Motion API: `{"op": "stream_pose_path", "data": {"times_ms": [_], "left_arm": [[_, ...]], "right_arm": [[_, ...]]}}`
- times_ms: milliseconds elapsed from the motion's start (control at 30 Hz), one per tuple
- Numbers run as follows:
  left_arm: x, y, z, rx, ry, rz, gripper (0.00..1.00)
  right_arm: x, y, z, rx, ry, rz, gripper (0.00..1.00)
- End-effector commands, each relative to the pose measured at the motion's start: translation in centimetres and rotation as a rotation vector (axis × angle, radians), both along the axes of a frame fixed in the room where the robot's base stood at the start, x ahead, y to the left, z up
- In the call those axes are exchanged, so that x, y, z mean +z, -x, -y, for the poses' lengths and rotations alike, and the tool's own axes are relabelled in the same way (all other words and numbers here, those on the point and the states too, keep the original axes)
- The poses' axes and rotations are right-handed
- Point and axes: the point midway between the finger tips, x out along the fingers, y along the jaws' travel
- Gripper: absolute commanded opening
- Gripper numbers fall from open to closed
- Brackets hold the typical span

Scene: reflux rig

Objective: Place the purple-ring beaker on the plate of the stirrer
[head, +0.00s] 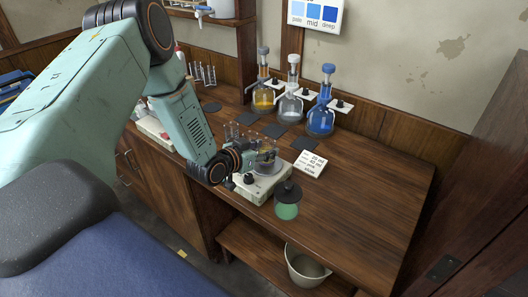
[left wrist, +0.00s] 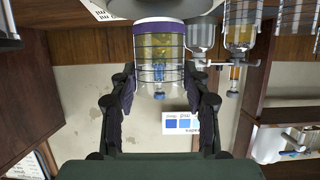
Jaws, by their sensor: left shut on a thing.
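The purple-ring beaker (left wrist: 158,48) is clear glass with dark graduation lines and a purple band near its base; the left wrist view is upside down. My left gripper (left wrist: 158,80) is shut on it, one finger on each side. In the head view the gripper (head: 244,158) comes in from the left, with the beaker (head: 266,155) upright at the plate of the stirrer (head: 247,188). The stirrer is a pale box with a dark knob. A grey disc edge, the plate (left wrist: 200,10), shows under the beaker. I cannot tell whether they touch. My right gripper is out of view.
A green jar with a dark top (head: 287,208) stands close in front of the stirrer. A white label card (head: 310,164) lies to its right. Yellow, clear and blue flasks (head: 320,118) stand behind along the wall. The table's right side (head: 375,190) is clear.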

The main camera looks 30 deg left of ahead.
Motion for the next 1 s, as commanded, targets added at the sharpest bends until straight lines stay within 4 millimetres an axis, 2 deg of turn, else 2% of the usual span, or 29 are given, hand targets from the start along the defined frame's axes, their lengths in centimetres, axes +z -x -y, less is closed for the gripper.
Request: {"op": "stream_pose_path", "data": {"times_ms": [100,533,567,800,1000], "left_arm": [[-0.71,-0.09,0.08,0.000,0.001,0.002,0.13],[-1.19,-0.14,0.13,0.001,0.001,0.002,0.13],[-1.19,-0.12,0.13,0.000,0.001,0.001,0.49],[-1.10,-0.11,0.12,0.001,0.001,0.001,0.69],[-1.09,-0.12,0.11,0.001,0.001,0.001,0.70]], "right_arm": [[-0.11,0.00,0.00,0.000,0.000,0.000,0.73],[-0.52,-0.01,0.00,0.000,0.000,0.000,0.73],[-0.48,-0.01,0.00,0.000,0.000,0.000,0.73],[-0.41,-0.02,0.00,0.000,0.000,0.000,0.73],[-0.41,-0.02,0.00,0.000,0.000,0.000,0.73]]}}
